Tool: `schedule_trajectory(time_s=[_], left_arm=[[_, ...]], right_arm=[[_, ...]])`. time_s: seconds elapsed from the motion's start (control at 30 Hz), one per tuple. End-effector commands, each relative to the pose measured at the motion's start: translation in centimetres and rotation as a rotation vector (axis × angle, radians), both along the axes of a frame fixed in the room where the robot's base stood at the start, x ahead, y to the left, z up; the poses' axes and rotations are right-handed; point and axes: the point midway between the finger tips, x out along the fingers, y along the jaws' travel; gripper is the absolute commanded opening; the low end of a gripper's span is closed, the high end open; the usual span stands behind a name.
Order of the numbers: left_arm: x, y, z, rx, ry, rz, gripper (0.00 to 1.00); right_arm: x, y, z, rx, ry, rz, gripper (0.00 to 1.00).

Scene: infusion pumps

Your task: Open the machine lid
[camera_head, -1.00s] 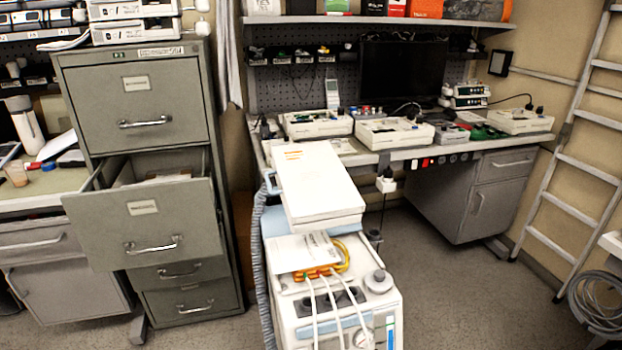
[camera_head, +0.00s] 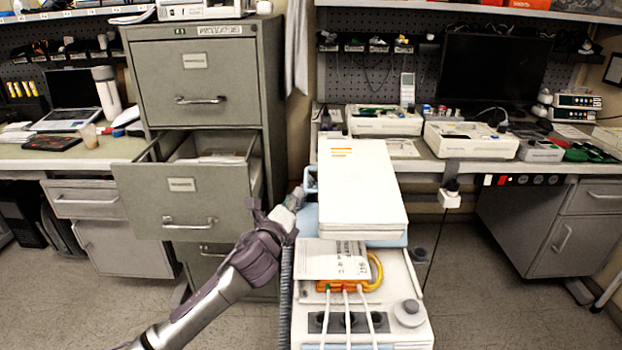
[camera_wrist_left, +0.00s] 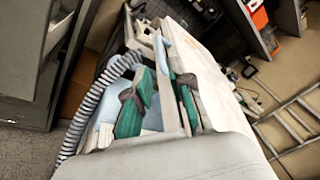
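The machine is a white cart-like unit (camera_head: 308,278) at centre in the head view, with a large white lid (camera_head: 362,185) on top. A light-blue handle-like part (camera_head: 309,180) shows at the lid's left edge. My left gripper (camera_head: 293,198) is at that left side, close to the blue part. In the left wrist view, the two green-padded fingers (camera_wrist_left: 160,98) are apart, with light-blue and white parts of the machine showing between and behind them. I cannot tell whether they touch it. The white lid (camera_wrist_left: 235,110) is to their right. My right gripper is not in view.
A grey filing cabinet (camera_head: 207,65) with an open drawer (camera_head: 183,199) stands left, close to my left arm. A ribbed hose (camera_head: 286,300) runs down the machine's left side. A paper (camera_head: 330,258) and orange connector lie in front of the lid. A workbench (camera_head: 455,168) stands behind.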

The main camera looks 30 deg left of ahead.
Motion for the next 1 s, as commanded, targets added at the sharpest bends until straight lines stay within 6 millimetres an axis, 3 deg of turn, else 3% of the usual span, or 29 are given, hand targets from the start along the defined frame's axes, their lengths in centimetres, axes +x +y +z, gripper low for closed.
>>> schedule_trajectory(time_s=[0.3, 0.5, 0.9, 1.0], left_arm=[[6.6, 1.8, 0.1, -0.005, -0.001, 0.001, 0.22], [9.1, 2.5, 0.0, -0.005, 0.000, 0.000, 0.22], [9.9, 2.6, -0.1, -0.004, 0.001, -0.001, 0.22], [9.9, 2.7, -0.1, -0.004, 0.001, -0.001, 0.08]], right_arm=[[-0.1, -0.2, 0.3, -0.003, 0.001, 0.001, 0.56], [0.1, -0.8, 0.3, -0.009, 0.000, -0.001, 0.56], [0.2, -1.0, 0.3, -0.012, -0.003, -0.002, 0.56], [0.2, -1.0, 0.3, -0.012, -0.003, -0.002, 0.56]])
